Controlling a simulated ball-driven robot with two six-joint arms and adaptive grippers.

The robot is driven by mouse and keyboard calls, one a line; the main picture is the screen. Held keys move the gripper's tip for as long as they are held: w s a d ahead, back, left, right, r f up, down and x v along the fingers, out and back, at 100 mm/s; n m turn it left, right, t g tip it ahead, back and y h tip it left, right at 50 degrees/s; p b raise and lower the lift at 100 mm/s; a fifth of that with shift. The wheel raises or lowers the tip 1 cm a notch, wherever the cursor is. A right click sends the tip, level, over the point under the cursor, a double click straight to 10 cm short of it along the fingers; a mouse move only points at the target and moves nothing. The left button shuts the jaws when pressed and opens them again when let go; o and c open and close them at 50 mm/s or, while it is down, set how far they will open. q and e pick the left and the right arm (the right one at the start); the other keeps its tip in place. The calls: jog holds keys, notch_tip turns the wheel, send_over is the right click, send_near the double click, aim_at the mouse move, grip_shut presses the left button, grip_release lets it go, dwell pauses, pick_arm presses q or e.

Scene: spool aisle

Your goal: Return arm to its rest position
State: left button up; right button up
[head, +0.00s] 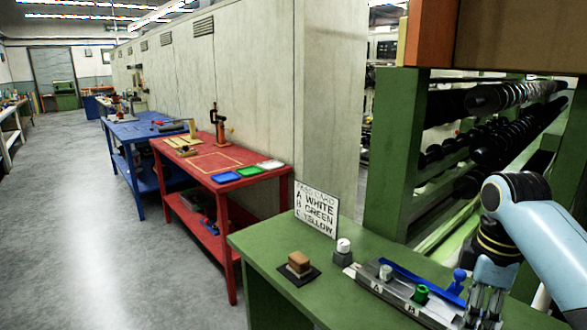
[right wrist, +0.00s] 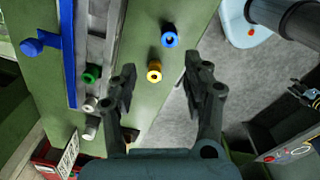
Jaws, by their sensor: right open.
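My right arm (head: 535,235) reaches in from the right over the green bench. Its gripper (right wrist: 160,76) is open, with nothing between its fingers. In the right wrist view a yellow spool (right wrist: 154,71) appears between the fingertips, standing on the bench below. A blue spool (right wrist: 169,37) stands beyond it. A green spool (head: 421,294) and a white spool (head: 385,272) sit along the grey rail (head: 400,296). Another white-topped piece (head: 343,246) is at the rail's far end. What looks like my left gripper (right wrist: 305,93) shows small at the right edge of the wrist view.
A card (head: 316,210) reads A white, B green, C yellow. A blue bar with a knob (head: 459,279) lies along the rail. A brown block (head: 299,262) sits on a dark pad. A green frame (head: 397,145) rises behind the bench. Open floor (head: 95,235) lies left.

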jog(key=s+a+f+m+t, duration=0.25)
jog(key=s+m, duration=0.35)
jog(key=s, duration=0.7)
jog(key=s+r+m+t, duration=0.1)
jog(key=s+r+m, duration=0.4)
jog(key=s, duration=0.6)
notch_tip(320, 180, down, 35)
jog(key=s+d+m+g+b, duration=0.1)
jog(key=d+g+b, duration=0.1)
jog(key=b, duration=0.7)
pick_arm(q)
notch_tip(320, 180, down, 17)
jog(key=s+b, duration=0.1)
jog(key=b, duration=0.6)
jog(key=shift+g+b, duration=0.3)
jog(key=shift+b, duration=0.1)
pick_arm(e)
jog(key=s+f, duration=0.9)
jog(key=f, duration=0.3)
jog(key=s+f, duration=1)
jog(key=f, duration=0.2)
jog(key=shift+s+d+f+g+h, duration=0.2)
jog(key=shift+d+f+g+h, duration=0.2)
jog(key=shift+d+g, duration=0.05)
